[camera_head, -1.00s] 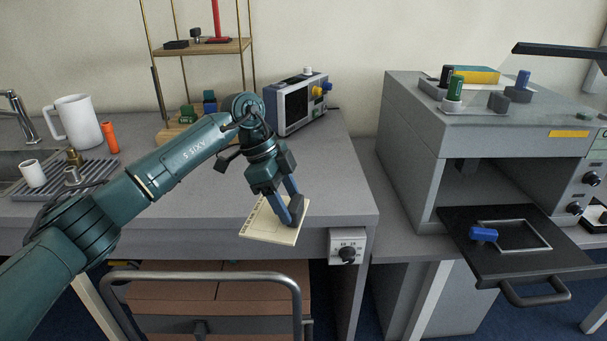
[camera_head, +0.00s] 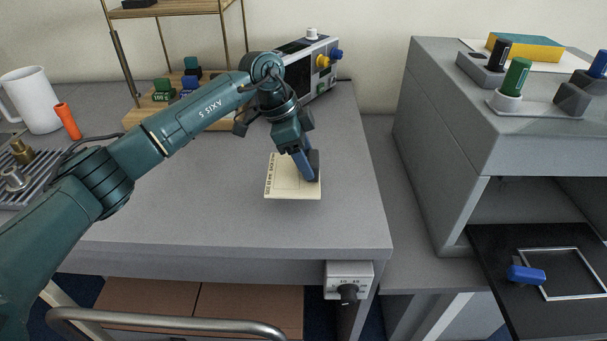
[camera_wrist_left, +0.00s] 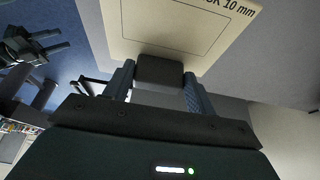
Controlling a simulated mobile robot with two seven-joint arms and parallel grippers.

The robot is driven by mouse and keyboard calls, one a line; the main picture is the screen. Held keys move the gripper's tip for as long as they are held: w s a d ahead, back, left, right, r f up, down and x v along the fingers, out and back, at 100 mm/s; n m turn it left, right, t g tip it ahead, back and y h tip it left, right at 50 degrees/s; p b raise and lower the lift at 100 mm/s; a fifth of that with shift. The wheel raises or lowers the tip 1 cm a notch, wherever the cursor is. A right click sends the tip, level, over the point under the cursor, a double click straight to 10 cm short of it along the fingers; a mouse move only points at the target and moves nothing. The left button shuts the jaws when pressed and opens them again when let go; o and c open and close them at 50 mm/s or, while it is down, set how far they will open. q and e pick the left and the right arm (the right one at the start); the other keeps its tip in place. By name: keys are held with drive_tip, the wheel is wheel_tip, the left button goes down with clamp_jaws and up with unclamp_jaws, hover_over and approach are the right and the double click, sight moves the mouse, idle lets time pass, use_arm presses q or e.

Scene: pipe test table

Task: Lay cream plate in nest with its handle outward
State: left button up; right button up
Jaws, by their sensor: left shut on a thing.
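The cream plate (camera_head: 285,188), thin and square with dark print along one side, is held by my left gripper (camera_head: 311,168) above the grey table. In the left wrist view my left fingers (camera_wrist_left: 160,85) are shut on the plate's dark block handle (camera_wrist_left: 160,70), and the cream plate (camera_wrist_left: 180,25) extends beyond it. The thin silver rectangular frame (camera_head: 572,296), which looks like the nest, lies empty on the black pull-out tray (camera_head: 490,262) at right. My right gripper (camera_wrist_left: 52,41) shows only in the left wrist view, with its fingers apart.
A blue block (camera_head: 527,274) sits at the frame's left edge. The grey cabinet (camera_head: 440,150) stands above the tray. A gap separates table and cabinet. A metre box (camera_head: 297,72) and wooden rack (camera_head: 150,108) stand behind my arm. A knob box (camera_head: 347,280) hangs at the table front.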

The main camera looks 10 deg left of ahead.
sight(283, 173)
use_arm(q)
wheel_tip(283, 173, down, 3)
drive_tip(key=shift+r, duration=0.2)
drive_tip(key=shift+f, duration=1.6)
drive_tip(key=o, duration=1.2)
drive_tip(key=v, duration=1.2)
drive_tip(key=shift+b, duration=0.4)
